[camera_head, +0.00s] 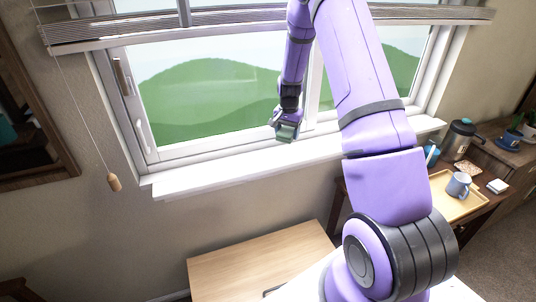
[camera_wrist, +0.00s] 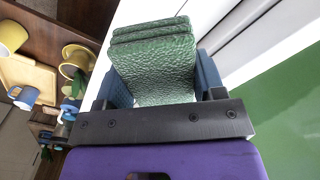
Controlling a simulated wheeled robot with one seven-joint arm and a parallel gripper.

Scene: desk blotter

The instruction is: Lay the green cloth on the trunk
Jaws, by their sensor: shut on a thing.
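My gripper (camera_head: 284,122) is raised in front of the window, above the sill, in the head view. It is shut on the green cloth (camera_wrist: 152,70), a textured, folded piece that fills the space between the two blue fingers in the wrist view. A little of the cloth shows at the gripper's tip in the head view (camera_head: 287,133). A light wooden flat top (camera_head: 255,265) lies low in front of the wall below the window; I cannot tell whether this is the trunk.
A white window sill (camera_head: 230,172) runs below the gripper. A blind cord with a wooden pull (camera_head: 114,182) hangs at left. At right, a dark table holds a yellow tray (camera_head: 441,196), a blue-grey mug (camera_head: 459,184) and a steel jug (camera_head: 458,139).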

